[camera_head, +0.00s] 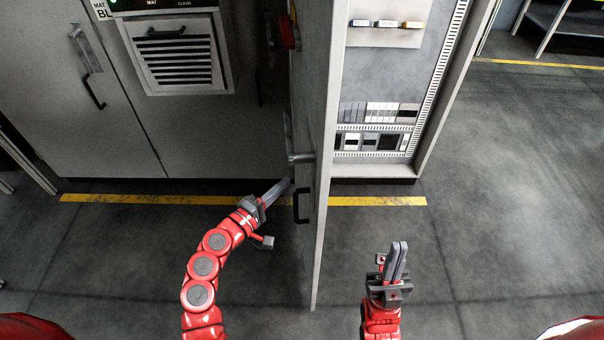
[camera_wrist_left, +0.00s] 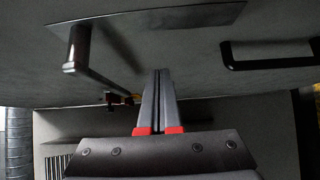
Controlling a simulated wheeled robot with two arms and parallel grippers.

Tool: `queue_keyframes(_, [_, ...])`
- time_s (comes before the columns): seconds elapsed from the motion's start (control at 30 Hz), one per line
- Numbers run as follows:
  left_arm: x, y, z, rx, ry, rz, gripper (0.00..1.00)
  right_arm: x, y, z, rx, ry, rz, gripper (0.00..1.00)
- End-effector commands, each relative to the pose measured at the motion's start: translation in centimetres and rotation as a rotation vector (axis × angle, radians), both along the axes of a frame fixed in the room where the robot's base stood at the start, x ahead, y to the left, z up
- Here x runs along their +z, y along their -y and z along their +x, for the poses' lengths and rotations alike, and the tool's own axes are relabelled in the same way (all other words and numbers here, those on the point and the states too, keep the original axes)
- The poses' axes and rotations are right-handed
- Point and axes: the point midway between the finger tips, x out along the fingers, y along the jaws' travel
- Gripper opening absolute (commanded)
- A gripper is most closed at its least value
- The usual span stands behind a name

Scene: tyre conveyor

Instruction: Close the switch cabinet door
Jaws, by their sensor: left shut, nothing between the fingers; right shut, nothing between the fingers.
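The switch cabinet door (camera_head: 322,120) stands open, pointing out toward me, seen nearly edge-on in the head view. The open cabinet (camera_head: 392,75) to its right shows rows of electrical modules. My left gripper (camera_head: 286,185) is shut and empty, at the left, outer face of the door near its lever handle (camera_head: 300,157) and black pull handle (camera_head: 301,205). In the left wrist view the shut fingers (camera_wrist_left: 157,90) point at the door face between the lever (camera_wrist_left: 85,60) and the black handle (camera_wrist_left: 265,55); contact cannot be told. My right gripper (camera_head: 398,250) is shut and empty, right of the door.
A grey cabinet (camera_head: 100,110) with a vented panel (camera_head: 180,55) stands left of the door. A yellow floor line (camera_head: 375,201) runs along the cabinets. The grey floor (camera_head: 530,180) at the right is clear. A shelf frame (camera_head: 560,20) stands at the far right.

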Motion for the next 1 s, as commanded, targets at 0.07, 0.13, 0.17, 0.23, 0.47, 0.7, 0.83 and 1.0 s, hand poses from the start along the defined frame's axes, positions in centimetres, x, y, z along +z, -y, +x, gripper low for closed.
queue_keyframes(0.07, [0.4, 1.2, 1.3, -0.006, -0.002, -0.001, 0.00, 1.1, 0.0, 0.0, 0.000, 0.000, 0.000, 0.00])
queue_keyframes(0.13, [0.4, 2.2, 2.0, -0.004, -0.003, -0.001, 0.00, 1.7, 0.0, 0.0, 0.000, 0.000, 0.000, 0.00])
queue_keyframes(0.17, [0.4, 2.8, 1.9, -0.006, -0.004, -0.002, 0.00, 2.1, 0.0, 0.0, 0.000, 0.000, 0.000, 0.00])
queue_keyframes(0.23, [0.3, 3.7, 1.9, -0.004, -0.005, -0.001, 0.00, 2.5, 0.0, 0.0, 0.000, 0.000, 0.000, 0.00])
queue_keyframes(0.47, [0.1, 5.3, 2.2, -0.001, 0.000, 0.000, 0.00, 3.1, 0.0, 0.0, 0.000, 0.000, 0.000, 0.00])
queue_keyframes(0.7, [-0.1, 5.4, 2.2, 0.001, 0.000, 0.000, 0.00, 3.1, 0.0, 0.0, 0.000, 0.000, 0.000, 0.00])
queue_keyframes(0.83, [-0.1, 5.4, 2.2, 0.001, 0.000, 0.000, 0.00, 3.1, 0.0, 0.0, 0.000, 0.000, 0.000, 0.00])
queue_keyframes(1.0, [-0.1, 5.8, 2.8, 0.010, -0.001, -0.001, 0.00, 2.9, 0.0, 0.0, 0.000, 0.000, 0.000, 0.00])
